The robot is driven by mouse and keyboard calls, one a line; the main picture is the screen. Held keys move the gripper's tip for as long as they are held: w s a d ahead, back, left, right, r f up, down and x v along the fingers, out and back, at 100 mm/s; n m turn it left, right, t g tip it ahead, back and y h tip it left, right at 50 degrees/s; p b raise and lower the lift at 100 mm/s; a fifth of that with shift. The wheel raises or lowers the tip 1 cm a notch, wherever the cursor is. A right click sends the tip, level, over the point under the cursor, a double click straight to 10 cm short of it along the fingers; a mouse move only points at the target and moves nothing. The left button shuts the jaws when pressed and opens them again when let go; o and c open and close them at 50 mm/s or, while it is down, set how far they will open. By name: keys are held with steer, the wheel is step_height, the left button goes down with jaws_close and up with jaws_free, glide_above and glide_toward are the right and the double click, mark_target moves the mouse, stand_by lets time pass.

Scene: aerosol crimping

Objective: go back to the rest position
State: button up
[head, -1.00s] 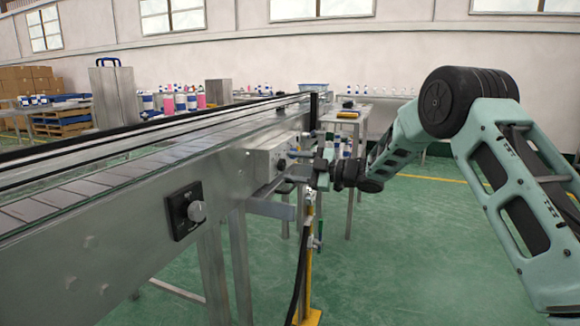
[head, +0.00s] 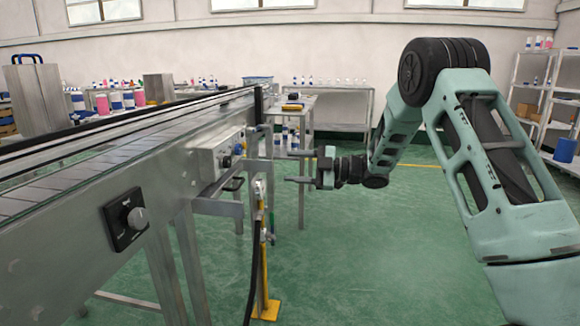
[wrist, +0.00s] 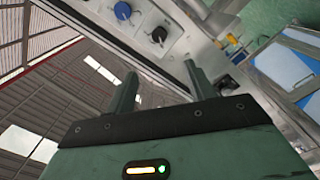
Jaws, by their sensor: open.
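My gripper (head: 298,167) is at the end of my green arm in the head view, right of the conveyor's side. Its two fingers point left and stand apart with nothing between them. In the wrist view both fingers (wrist: 158,90) show spread and empty. The control box (head: 222,155) on the conveyor's side is left of my gripper, with a visible gap.
The conveyor (head: 70,235) runs along the left, with a black dial (head: 126,215) on its side. A yellow-footed post (head: 265,305) stands below my gripper. A table (head: 300,110) and shelves (head: 530,85) are farther back. Green floor is open at centre right.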

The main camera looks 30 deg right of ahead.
stand_by(0.3)
steer(key=w+a+r+m+t+h, duration=0.2)
steer(key=a+m+h, duration=0.1)
steer(key=a, duration=0.4)
steer(key=s+a+f+m+g+h, duration=0.25)
steer(key=s+a+m+h, duration=0.45)
steer(key=s+a, duration=0.35)
steer(key=s+a+f+m+g+h, duration=0.1)
steer(key=s+f+g, duration=0.15)
steer(key=s, duration=0.95)
steer(key=s+a+f+m+g+h, duration=0.15)
steer(key=s+g, duration=0.25)
steer(key=s, duration=0.7)
steer(key=s+a+f+m+g+h, duration=0.15)
steer(key=s+g, duration=0.25)
steer(key=s, duration=0.8)
step_height(320, 180, up, 22)
steer(key=p, duration=2.3)
steer(key=shift+w+d+r+n, duration=0.25)
steer(key=shift+w+d+n, duration=0.05)
steer(key=shift+w+d, duration=0.1)
steer(key=shift+a, duration=0.1)
